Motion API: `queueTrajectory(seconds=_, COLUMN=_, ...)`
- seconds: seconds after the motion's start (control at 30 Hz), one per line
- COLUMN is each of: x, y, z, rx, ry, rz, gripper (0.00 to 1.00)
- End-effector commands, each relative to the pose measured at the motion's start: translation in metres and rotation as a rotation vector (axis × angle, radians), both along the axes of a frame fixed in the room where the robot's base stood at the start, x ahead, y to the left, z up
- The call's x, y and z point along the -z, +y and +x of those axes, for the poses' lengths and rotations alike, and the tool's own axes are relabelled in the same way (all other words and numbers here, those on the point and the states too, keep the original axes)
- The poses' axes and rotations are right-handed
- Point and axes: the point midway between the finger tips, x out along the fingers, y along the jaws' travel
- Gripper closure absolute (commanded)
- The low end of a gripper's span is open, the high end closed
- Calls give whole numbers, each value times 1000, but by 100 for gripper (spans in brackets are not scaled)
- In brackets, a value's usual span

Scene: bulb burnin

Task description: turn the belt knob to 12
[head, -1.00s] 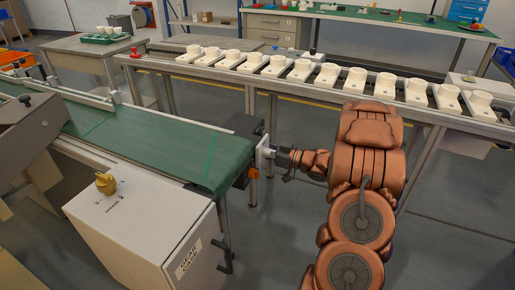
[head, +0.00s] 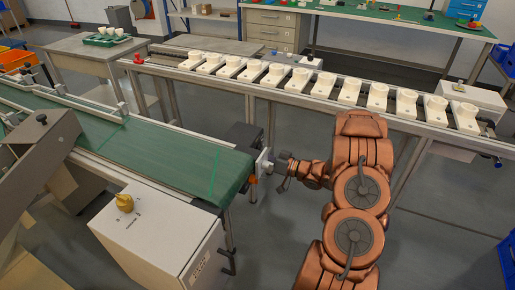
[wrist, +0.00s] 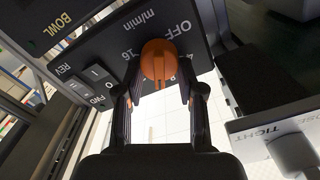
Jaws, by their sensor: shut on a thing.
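The orange belt knob (wrist: 157,60) sits on a dark panel (wrist: 110,48) in the wrist view. The panel carries "m/min", "OFF", "16" and a partly covered "4"; other marks are hidden. My gripper (wrist: 158,92) has its two fingers on either side of the knob, closed on it. The knob's pointer direction is not clear to me. In the head view, my gripper (head: 281,170) is at the end of the green conveyor belt (head: 150,150), beside a small white plate (head: 262,164); the knob cannot be made out surely there.
A rocker switch (wrist: 90,82) marked FWD and REV is left of the knob. A plate marked "TIGHT" (wrist: 262,132) is at lower right. A roller line (head: 300,95) with white cups runs behind.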

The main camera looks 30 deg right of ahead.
Motion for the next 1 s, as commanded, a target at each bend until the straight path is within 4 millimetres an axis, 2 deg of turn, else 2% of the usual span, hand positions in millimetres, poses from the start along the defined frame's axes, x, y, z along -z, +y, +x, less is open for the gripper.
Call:
queueTrajectory(seconds=0.07, x=-7, y=0, z=0, rx=0, ry=28, rz=48, gripper=97)
queueTrajectory(seconds=0.6, x=0, y=-4, z=2, rx=0, ry=236, rz=398, gripper=97)
queueTrajectory(seconds=1.0, x=3, y=-6, z=4, rx=1, ry=304, rz=510, gripper=97)
